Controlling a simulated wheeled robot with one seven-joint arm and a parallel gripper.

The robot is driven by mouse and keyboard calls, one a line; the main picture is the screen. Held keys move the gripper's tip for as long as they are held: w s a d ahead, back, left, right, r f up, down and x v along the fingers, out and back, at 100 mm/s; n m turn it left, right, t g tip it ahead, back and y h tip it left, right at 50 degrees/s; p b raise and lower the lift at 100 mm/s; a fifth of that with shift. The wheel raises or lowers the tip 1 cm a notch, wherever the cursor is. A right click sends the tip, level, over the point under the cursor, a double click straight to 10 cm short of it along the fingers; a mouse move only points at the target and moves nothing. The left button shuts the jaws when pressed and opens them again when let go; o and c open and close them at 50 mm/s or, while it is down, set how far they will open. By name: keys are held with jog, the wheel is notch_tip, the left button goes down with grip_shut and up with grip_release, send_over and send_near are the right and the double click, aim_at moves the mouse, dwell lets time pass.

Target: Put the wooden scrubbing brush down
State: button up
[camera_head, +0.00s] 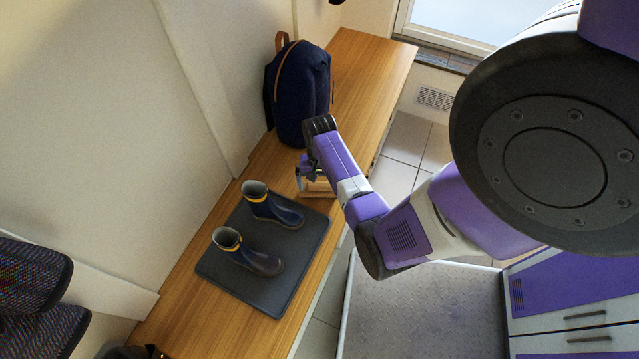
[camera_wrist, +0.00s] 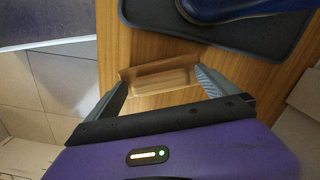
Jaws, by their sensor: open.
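The wooden scrubbing brush (camera_wrist: 160,78) is a pale wooden block with a long rounded recess. In the wrist view it lies between the two fingers of my gripper (camera_wrist: 164,80), close to the dark mat. The fingers are spread, one at each end of the brush; whether either touches it I cannot tell. The brush appears to rest on the wooden bench top. In the head view my gripper (camera_head: 308,172) is low over the bench, between the backpack and the mat. A tan shape beside it (camera_head: 318,187) seems to be the brush, partly hidden by my arm.
A dark mat (camera_head: 215,264) holds two navy boots (camera_head: 272,206) (camera_head: 246,252) with yellow trim. A navy backpack (camera_head: 300,95) stands against the wall behind my gripper. The wooden bench (camera_head: 372,68) is bare at its far end. Its front edge drops to the tiled floor.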

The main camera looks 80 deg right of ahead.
notch_tip(320, 180, up, 12)
jog(key=p, duration=0.2)
jog(key=n+t+h, duration=0.2)
jog(key=n+h, duration=0.2)
jog(key=n, duration=0.1)
send_near(320, 183)
jog(key=w+a, duration=0.1)
jog(key=a, duration=0.2)
jog(key=a+r+n+t, duration=0.5)
jog(key=a, duration=0.6)
jog(key=s+a+r+n+t+y, duration=0.1)
jog(key=s+a+r+n+t, duration=0.1)
jog(key=a+r, duration=0.6)
jog(key=s+a+r+n+t+y+p, duration=0.1)
jog(key=a+r+t, duration=0.5)
jog(key=r, duration=1)
jog(key=s+a+n+y, duration=0.1)
jog(key=s+n, duration=0.1)
jog(key=n, duration=0.1)
jog(key=shift+a, duration=0.4)
jog(key=shift+o, duration=0.2)
